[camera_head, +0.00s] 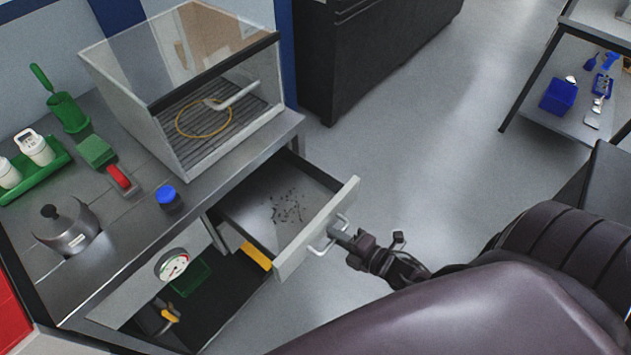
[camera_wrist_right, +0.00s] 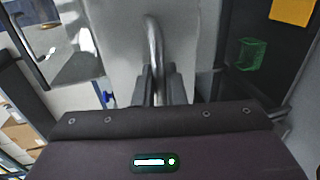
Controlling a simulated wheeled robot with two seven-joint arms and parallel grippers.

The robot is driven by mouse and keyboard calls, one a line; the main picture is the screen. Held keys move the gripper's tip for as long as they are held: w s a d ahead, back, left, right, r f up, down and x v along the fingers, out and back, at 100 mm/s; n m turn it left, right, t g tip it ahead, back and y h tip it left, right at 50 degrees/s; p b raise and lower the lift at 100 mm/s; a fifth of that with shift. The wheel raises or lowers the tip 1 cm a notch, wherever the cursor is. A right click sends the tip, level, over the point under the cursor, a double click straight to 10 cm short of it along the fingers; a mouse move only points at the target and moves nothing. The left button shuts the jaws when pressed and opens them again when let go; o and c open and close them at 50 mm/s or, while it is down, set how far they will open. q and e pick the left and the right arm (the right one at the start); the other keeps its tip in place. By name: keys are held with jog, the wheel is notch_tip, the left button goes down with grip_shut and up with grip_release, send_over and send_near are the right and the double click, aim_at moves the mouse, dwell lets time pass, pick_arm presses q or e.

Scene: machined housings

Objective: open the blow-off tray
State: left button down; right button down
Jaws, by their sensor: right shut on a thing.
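The blow-off tray (camera_head: 316,224) is a drawer under the bench, below the clear-sided box. It is pulled well out, and dark chips lie scattered on its floor. Its pale front panel carries a metal bar handle (camera_head: 325,246). My right gripper (camera_head: 338,238) is shut on this handle. In the right wrist view the handle (camera_wrist_right: 154,45) runs down between the two fingers (camera_wrist_right: 160,85). My left gripper is in neither view.
A clear-sided box (camera_head: 225,125) with a yellow ring and a nozzle stands on the bench (camera_head: 130,237). A gauge (camera_head: 172,264) is below the bench top. A shelf rack (camera_head: 565,120) stands at right. The grey floor beyond the tray is clear.

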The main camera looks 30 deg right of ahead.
jog(key=shift+f+p+v, duration=0.15)
jog(key=shift+v, duration=0.65)
jog(key=shift+f+p+v, duration=0.15)
jog(key=shift+f+v, duration=0.05)
jog(key=shift+v, duration=0.6)
jog(key=c, duration=1.6)
grip_release()
jog(key=shift+s, duration=0.1)
jog(key=b+v, duration=0.1)
jog(key=v, duration=0.6)
jog(key=shift+s+d+r, duration=0.1)
jog(key=shift+s+d, duration=0.05)
jog(key=shift+s, duration=0.1)
